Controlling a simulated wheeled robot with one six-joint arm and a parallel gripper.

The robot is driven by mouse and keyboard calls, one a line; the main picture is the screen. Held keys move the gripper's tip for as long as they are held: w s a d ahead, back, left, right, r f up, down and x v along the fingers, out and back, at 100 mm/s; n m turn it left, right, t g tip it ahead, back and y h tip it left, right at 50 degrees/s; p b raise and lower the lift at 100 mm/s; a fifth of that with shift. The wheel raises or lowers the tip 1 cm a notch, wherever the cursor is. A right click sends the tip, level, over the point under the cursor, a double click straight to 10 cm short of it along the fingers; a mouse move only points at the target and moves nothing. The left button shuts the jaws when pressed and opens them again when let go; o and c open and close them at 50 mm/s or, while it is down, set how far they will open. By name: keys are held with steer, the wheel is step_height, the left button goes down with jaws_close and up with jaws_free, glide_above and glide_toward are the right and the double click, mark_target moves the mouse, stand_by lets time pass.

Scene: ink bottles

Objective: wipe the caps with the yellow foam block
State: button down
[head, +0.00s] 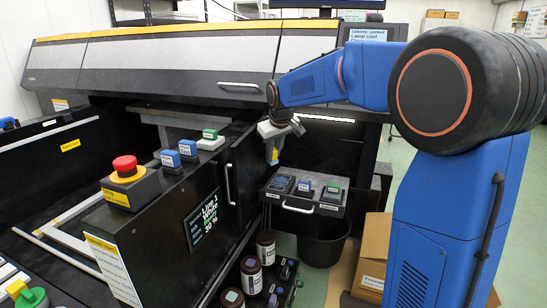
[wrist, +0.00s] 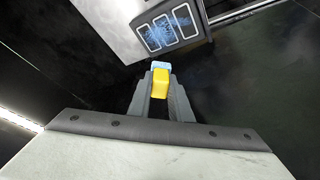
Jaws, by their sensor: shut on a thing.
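The yellow foam block (wrist: 160,84) is held between the fingers of my gripper (wrist: 161,100) in the wrist view. A light blue piece (wrist: 161,66) shows at its far end; I cannot tell if it is part of the block. In the head view my gripper (head: 272,146) hangs in front of the printer, with the yellow block (head: 274,156) just below it. Brown ink bottles (head: 251,276) stand low at the bottom centre, below and apart from the gripper.
A small shelf (head: 303,206) with blue and green-topped items stands right of the gripper. A black bin (head: 322,246) and a cardboard box (head: 373,252) are below it. The black printer panel with a red button (head: 125,164) lies left. A dark panelled box (wrist: 172,30) shows in the wrist view.

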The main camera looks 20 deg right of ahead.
steer(key=shift+r, duration=0.2)
steer(key=shift+r, duration=1.4)
steer(key=s+a+r, duration=0.2)
steer(key=s+r, duration=0.1)
steer(key=shift+a+f, duration=0.1)
steer(key=shift+f, duration=2.45)
steer(key=shift+w, duration=0.1)
